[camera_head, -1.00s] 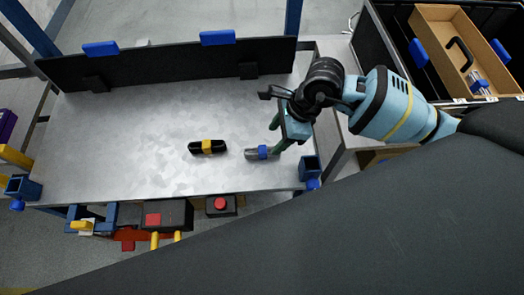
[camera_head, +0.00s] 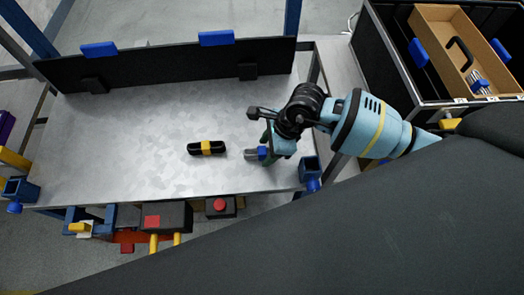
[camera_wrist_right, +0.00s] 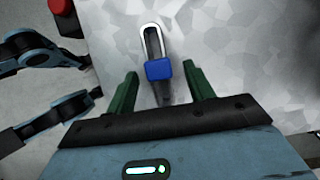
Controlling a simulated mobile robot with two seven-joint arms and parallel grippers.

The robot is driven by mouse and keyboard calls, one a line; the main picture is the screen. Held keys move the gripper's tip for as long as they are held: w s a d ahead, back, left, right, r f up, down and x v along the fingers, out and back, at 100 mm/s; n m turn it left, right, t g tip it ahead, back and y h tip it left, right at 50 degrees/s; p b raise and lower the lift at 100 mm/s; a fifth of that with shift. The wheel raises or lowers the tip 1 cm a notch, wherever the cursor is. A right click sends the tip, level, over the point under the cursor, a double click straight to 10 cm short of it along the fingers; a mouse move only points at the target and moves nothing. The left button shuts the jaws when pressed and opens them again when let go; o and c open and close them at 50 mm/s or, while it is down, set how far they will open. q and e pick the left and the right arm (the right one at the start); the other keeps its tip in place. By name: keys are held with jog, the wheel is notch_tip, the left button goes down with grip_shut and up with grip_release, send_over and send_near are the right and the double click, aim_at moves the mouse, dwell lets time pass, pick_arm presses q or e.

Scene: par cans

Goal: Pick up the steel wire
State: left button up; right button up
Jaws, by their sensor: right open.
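The steel wire (camera_head: 250,155) is a small silver bundle with a blue band, lying flat on the metal tabletop. In the right wrist view the steel wire (camera_wrist_right: 152,40) is a long narrow loop pointing away from me, with the blue band around it. My right gripper (camera_head: 266,142) is low over its right end in the head view, hiding part of it. In the wrist view my right gripper (camera_wrist_right: 160,70) is open, with one green finger on each side of the blue band and gaps between. My left gripper is not in view.
A black bundle with a yellow band (camera_head: 207,148) lies left of the wire on the worktable (camera_head: 120,140). A dark panel (camera_head: 150,65) stands along the table's back. A blue corner bracket (camera_head: 309,170) is close to my right gripper. An open drawer (camera_head: 430,25) is at upper right.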

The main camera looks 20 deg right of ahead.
aim_at(267, 150)
jog(key=shift+a+f, duration=0.15)
jog(key=shift+f, duration=0.15)
jog(key=shift+c, duration=0.2)
jog(key=c, duration=1)
jog(key=shift+c, duration=0.2)
notch_tip(267, 150, up, 10)
jog(key=shift+r+p, duration=0.1)
jog(key=shift+p, duration=0.35)
